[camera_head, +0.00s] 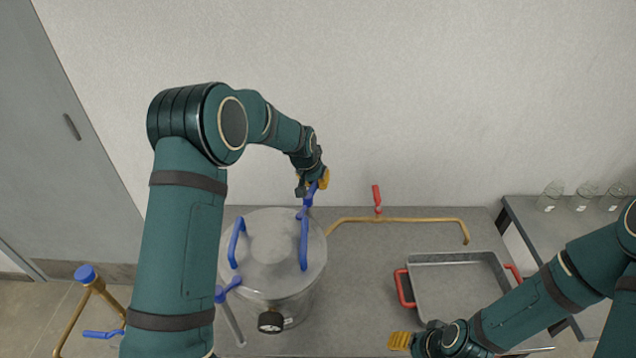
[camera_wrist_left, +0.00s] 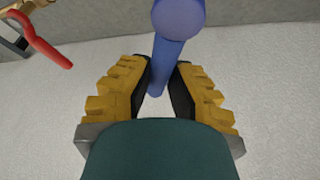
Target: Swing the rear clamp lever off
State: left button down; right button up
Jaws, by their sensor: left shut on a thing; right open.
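The rear clamp lever (camera_head: 309,196) is blue and stands up at the back rim of the round metal vessel (camera_head: 285,306). My left gripper (camera_head: 314,182) reaches over from behind the lid and is shut on this lever. In the left wrist view the blue lever (camera_wrist_left: 178,30) runs between the yellow fingers of the gripper (camera_wrist_left: 162,82). The lever's lower joint is partly hidden. The front clamp lever (camera_head: 229,289), also blue, sits at the vessel's front left. My right gripper (camera_head: 402,342) is open, low at the front, with nothing visible in it.
The lid (camera_head: 268,255) carries two blue handles, and a black gauge (camera_head: 270,322) sits on the vessel's front. A brass pipe with a red valve handle (camera_head: 376,196) runs behind. A grey tray (camera_head: 455,259) with red handles stands right. Glass jars (camera_head: 582,199) stand far right.

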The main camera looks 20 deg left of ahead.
pick_arm(q)
jog(key=s+a+n+g+y, duration=0.2)
jog(key=s+a+n+y, duration=0.3)
jog(key=n, duration=1.1)
jog(key=shift+a+f+g+p, duration=0.2)
jog(key=shift+a+g+p, duration=0.15)
jog(key=shift+a, duration=0.35)
jog(key=shift+n, duration=0.3)
jog(key=c, duration=0.9)
grip_release()
jog(key=shift+y, duration=0.3)
jog(key=shift+o, duration=0.2)
jog(key=shift+w, duration=0.1)
jog(key=shift+r, duration=0.2)
jog(key=v, duration=1.1)
jog(key=shift+r, duration=0.35)
